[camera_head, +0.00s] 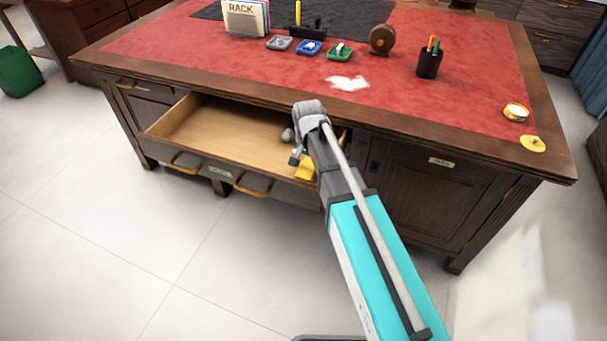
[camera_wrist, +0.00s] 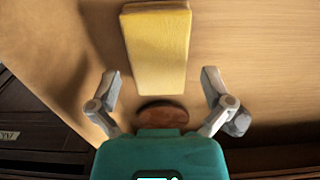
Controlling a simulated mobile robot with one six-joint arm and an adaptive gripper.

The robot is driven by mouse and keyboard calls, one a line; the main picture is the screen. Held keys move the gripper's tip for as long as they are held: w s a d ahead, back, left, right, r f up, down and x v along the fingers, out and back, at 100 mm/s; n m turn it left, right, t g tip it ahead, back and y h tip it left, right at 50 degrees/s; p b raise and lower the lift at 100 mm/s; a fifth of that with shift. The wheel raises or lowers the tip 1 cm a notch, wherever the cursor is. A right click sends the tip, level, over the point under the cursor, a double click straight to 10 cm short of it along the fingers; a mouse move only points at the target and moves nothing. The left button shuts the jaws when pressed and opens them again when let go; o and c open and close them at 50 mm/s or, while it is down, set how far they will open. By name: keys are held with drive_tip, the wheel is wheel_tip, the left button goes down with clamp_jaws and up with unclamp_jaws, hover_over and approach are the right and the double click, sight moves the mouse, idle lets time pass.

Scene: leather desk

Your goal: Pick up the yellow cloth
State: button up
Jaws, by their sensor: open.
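The yellow cloth (camera_wrist: 158,50) lies flat as a folded, oblong piece on the wooden floor of the open drawer (camera_head: 205,128). In the head view a yellow patch (camera_head: 306,171) shows at the drawer's right end, partly hidden by my arm. My gripper (camera_wrist: 160,78) is open over the drawer. In the wrist view its two fingertips stand apart on either side of the cloth's near end, with nothing held. The height between fingertips and cloth is hard to tell.
A brown round object (camera_wrist: 163,114) and a grey lump (camera_wrist: 238,122) lie in the drawer near the fingers. The drawer walls are close by. On the red desktop stand small trays (camera_head: 308,47), a pen cup (camera_head: 429,63) and a white crumpled piece (camera_head: 347,83).

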drive_tip(key=shift+f+b, duration=0.8)
drive_tip(key=shift+f, duration=0.25)
drive_tip(key=c, duration=1)
drive_tip(key=shift+o, duration=0.2)
drive_tip(key=shift+r, duration=0.15)
wheel_tip(320, 180, up, 3)
drive_tip(key=p, duration=0.3)
drive_tip(key=shift+f, duration=0.2)
drive_tip(key=s+a+r+p, duration=0.1)
drive_tip(key=s+r+p, duration=0.9)
drive_tip(key=s, duration=0.4)
drive_tip(key=shift+a, duration=0.1)
